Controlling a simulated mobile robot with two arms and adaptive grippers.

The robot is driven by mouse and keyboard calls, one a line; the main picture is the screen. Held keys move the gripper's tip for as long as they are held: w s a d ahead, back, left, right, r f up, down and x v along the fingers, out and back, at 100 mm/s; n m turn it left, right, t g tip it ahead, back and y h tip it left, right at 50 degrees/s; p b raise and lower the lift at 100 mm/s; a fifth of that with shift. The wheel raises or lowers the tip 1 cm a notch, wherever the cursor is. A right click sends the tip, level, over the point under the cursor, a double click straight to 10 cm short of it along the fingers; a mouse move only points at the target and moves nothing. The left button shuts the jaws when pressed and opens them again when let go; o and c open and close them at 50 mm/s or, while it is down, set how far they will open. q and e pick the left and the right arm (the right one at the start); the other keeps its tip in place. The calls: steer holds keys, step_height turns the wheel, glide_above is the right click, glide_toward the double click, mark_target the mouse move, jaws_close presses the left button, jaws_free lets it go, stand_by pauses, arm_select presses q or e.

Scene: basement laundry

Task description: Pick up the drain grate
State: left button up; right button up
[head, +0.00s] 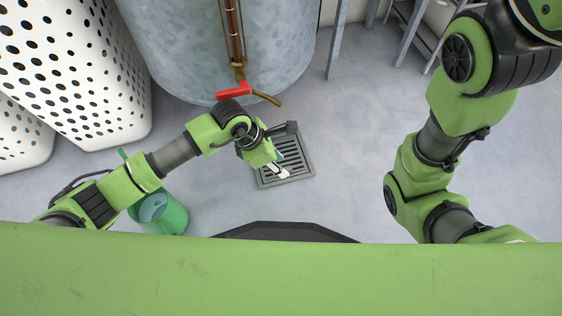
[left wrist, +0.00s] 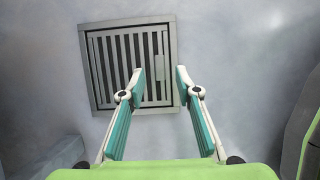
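The drain grate (head: 290,153) is a grey slotted square set in a frame in the floor, below the metal tank. In the left wrist view the grate (left wrist: 121,66) is at upper centre-left, with slots running up and down. My left gripper (head: 281,172) is above the grate and covers part of it in the head view. In the left wrist view its two fingers (left wrist: 159,75) are apart with nothing between them, in front of the grate's lower right part. I cannot tell whether they touch it. My right arm shows at the right, but its gripper is out of view.
A galvanized tank (head: 180,45) with a red-handled valve (head: 233,91) stands behind the grate. White perforated baskets (head: 75,60) are at the left. A green watering can (head: 160,214) stands below my left arm. The floor right of the grate is clear.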

mark_target(285, 168)
arm_select(q)
steer(key=shift+b+x, duration=0.5)
steer(key=shift+x, duration=0.55)
steer(key=shift+w+d+f+b, duration=0.1)
steer(key=shift+d+f+b, duration=0.2)
steer(key=shift+f, duration=0.2)
jaws_close()
steer(key=shift+r, duration=0.1)
